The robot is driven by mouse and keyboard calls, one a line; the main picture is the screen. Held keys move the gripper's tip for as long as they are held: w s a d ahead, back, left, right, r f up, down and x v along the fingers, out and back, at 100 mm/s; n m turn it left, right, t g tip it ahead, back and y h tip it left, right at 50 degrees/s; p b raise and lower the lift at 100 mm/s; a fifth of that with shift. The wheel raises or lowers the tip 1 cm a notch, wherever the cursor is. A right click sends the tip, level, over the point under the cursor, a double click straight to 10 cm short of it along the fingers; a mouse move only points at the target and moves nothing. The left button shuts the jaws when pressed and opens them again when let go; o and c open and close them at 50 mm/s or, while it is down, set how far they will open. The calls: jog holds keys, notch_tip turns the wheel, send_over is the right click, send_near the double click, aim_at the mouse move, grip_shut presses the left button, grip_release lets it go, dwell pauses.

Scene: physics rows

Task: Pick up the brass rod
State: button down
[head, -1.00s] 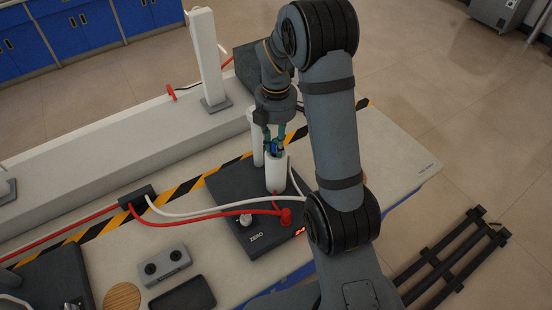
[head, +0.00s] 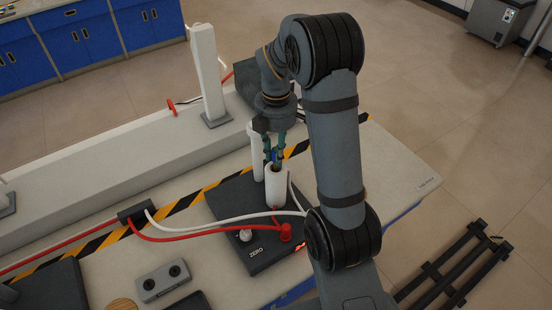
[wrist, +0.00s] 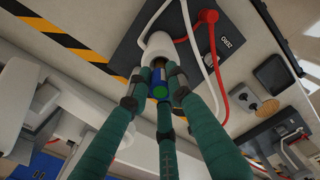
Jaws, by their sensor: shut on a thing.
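My gripper (head: 275,157) has dark green fingers and points down over a white open-topped cylinder (head: 276,187) on a dark instrument box. The fingertips are closed around a small blue cylinder with a green end (wrist: 158,82), just at the mouth of the white cylinder. In the wrist view the fingers (wrist: 157,92) touch it from several sides, and the white cylinder (wrist: 160,48) is just beyond it. Its lower part is hidden, so I cannot tell whether it is still inside.
A second white tube (head: 256,150) stands close behind the gripper. White and red hoses (head: 190,222) cross the box (head: 235,200), which carries a knob (head: 245,235). A white post (head: 208,75) rises behind. A grey two-hole block (head: 162,280) lies front left.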

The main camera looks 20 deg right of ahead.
notch_tip(320, 180, up, 16)
jog(key=p, duration=0.2)
jog(key=shift+f, duration=0.15)
jog(key=c, duration=2.1)
grip_release()
grip_shut()
